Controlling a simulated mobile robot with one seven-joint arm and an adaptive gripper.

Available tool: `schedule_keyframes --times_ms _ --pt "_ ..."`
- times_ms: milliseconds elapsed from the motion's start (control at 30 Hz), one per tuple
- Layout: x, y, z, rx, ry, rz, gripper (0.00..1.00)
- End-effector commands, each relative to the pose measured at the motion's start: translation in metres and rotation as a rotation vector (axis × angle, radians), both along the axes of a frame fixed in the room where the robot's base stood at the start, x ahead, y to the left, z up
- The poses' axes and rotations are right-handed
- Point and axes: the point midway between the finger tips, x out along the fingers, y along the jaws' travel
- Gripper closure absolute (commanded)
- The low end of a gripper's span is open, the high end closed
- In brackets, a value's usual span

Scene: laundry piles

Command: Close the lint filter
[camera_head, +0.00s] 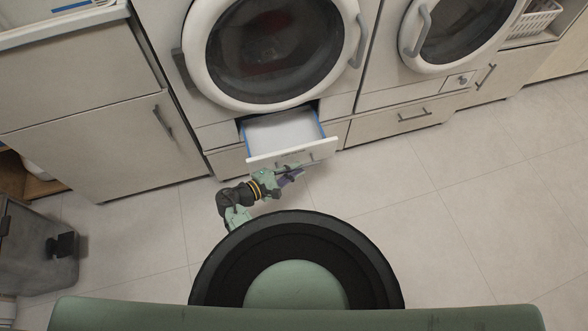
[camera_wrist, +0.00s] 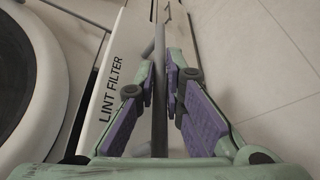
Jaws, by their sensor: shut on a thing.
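The lint filter (camera_head: 283,131) is a pale drawer with blue side edges, pulled out beneath the left machine in the head view. Its white front panel carries a grey bar handle. In the wrist view the panel (camera_wrist: 112,75) bears the words "LINT FILTER", and the handle (camera_wrist: 159,60) runs lengthwise between the fingers. My gripper (camera_head: 291,174) is at the drawer's front, on the handle. In the wrist view my gripper (camera_wrist: 163,100) has its purple pads on both sides of the bar. The part of the handle between the pads is partly hidden.
The left machine's round door (camera_head: 277,50) is shut above the drawer. A second machine (camera_head: 455,35) stands to the right, with a closed drawer (camera_head: 405,118) below. A grey bin (camera_head: 38,250) stands at the left. The tiled floor (camera_head: 480,200) at the right is clear.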

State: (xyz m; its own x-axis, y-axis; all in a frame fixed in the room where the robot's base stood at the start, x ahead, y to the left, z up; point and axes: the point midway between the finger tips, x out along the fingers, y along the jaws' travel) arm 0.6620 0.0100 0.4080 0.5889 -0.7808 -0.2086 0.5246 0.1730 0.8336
Motion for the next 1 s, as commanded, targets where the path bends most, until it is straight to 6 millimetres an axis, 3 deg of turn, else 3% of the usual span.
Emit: schedule_keyframes --times_ms 567,767,1000 --pt "0.004 0.001 -0.009 0.003 0.014 0.000 1.00" --pt "0.039 0.012 -0.012 0.005 0.011 -0.001 1.00" --pt "0.101 0.032 -0.014 0.005 0.008 -0.001 1.00"
